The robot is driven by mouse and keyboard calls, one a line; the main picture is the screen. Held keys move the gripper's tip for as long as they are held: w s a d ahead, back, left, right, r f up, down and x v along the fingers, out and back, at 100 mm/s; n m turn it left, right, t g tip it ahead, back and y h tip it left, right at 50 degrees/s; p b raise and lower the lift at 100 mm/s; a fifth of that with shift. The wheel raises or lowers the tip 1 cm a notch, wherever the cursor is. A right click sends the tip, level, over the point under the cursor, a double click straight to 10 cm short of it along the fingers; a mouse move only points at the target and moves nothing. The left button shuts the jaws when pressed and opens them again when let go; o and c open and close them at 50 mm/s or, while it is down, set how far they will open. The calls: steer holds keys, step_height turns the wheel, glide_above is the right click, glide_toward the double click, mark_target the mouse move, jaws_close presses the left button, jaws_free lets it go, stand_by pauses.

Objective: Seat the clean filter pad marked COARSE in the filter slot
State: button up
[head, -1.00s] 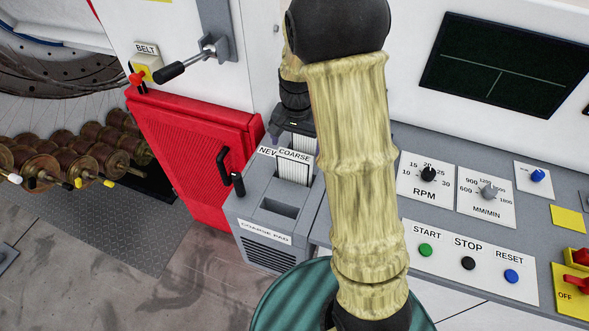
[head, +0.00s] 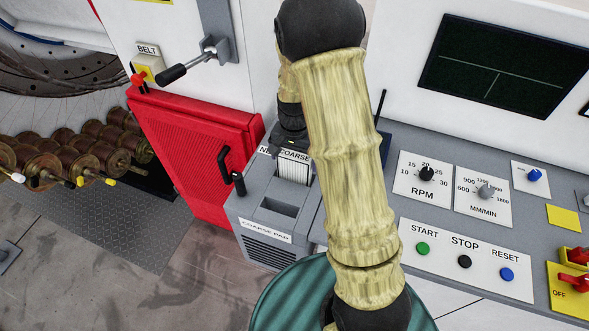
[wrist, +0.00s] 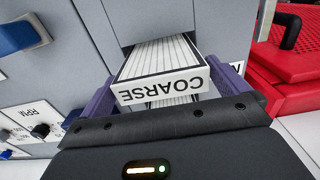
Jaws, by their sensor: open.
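The white pleated pad marked COARSE (head: 293,172) stands upright in the grey holder, beside a partly covered label starting "NE". It also shows in the wrist view (wrist: 160,88), its lettering upside down. My gripper (wrist: 166,98) is open, with one purple finger on each side of the pad; I cannot tell whether they touch it. In the head view my gripper (head: 291,143) is just above and behind the pad, its fingers mostly hidden. An empty dark slot (head: 279,207) opens in the grey housing in front, above the label COARSE PAD (head: 266,231).
A red cabinet (head: 190,150) with a black handle (head: 232,172) stands close left of the housing. A control panel (head: 450,210) with knobs and buttons lies to the right. A green round surface (head: 285,302) is in front. My forearm crosses the middle of the head view.

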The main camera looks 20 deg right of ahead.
steer(key=c, duration=1)
steer(key=shift+c, duration=0.2)
steer(key=shift+r, duration=0.1)
step_height(320, 180, up, 10)
steer(key=shift+f+b, duration=0.1)
steer(key=shift+b, duration=0.75)
